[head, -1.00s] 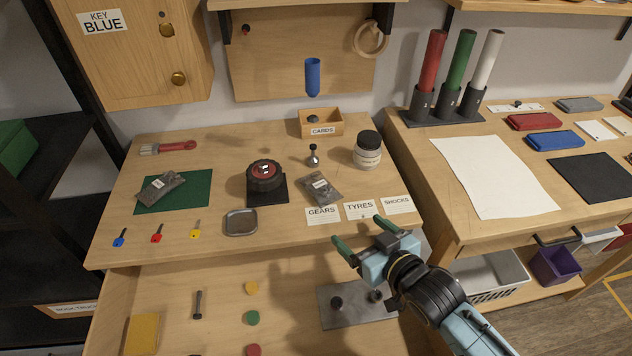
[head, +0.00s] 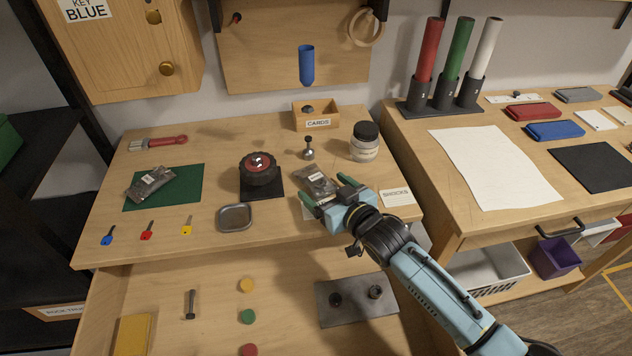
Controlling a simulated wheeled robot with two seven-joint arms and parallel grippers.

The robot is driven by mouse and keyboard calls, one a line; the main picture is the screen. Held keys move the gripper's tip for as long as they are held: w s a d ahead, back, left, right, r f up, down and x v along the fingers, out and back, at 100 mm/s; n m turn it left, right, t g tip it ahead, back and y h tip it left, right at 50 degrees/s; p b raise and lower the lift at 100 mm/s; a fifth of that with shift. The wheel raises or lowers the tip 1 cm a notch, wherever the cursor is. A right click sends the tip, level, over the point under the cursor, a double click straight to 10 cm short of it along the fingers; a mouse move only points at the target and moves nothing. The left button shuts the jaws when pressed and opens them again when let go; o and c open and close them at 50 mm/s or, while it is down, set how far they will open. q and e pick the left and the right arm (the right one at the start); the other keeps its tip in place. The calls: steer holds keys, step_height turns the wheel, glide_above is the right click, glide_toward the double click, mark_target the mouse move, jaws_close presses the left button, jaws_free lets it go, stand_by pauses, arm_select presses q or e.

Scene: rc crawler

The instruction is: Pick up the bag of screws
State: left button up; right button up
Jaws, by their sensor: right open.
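A small clear bag with dark contents and a white label (head: 317,181) lies on the table behind the label cards. A second, similar bag (head: 150,184) lies on the green mat (head: 187,193) at the left. The labels are too small to read, so I cannot tell which bag holds screws. My right gripper (head: 324,188) is open, its green-tipped fingers at either side of the near end of the first bag. I cannot tell whether they touch it. The gripper hides part of that bag and most of the GEARS and TYRES cards. My left gripper is not in view.
A metal tray (head: 235,217) and several keys lie at the front. An open drawer (head: 215,318) sits below.

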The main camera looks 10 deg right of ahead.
mark_target(316, 181)
steer(key=shift+x, duration=1.5)
steer(key=shift+c, duration=0.4)
steer(key=c, duration=0.9)
steer(key=shift+c, duration=0.3)
steer(key=shift+s+r, duration=0.1)
steer(key=shift+c, duration=0.2)
